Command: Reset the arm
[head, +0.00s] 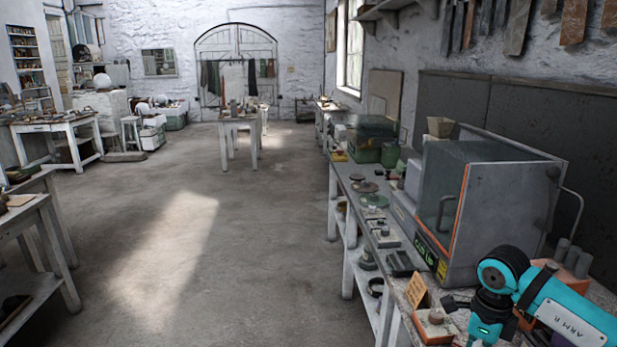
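My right arm (570,312), teal and black with the lettering "ARM R", comes in from the lower right corner. It is bent at a black-ringed joint (497,274) over the near end of the right workbench. A small dark part beside its wrist (455,303) may be my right gripper. It is too small and too partly hidden to tell whether its fingers are open or shut. No held object can be made out. My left arm and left gripper are not in view.
A glass-fronted cabinet (487,205) with an orange edge stands on the right workbench (350,185), close behind my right arm. A table (30,212) stands at left. The floor (190,240) between is clear.

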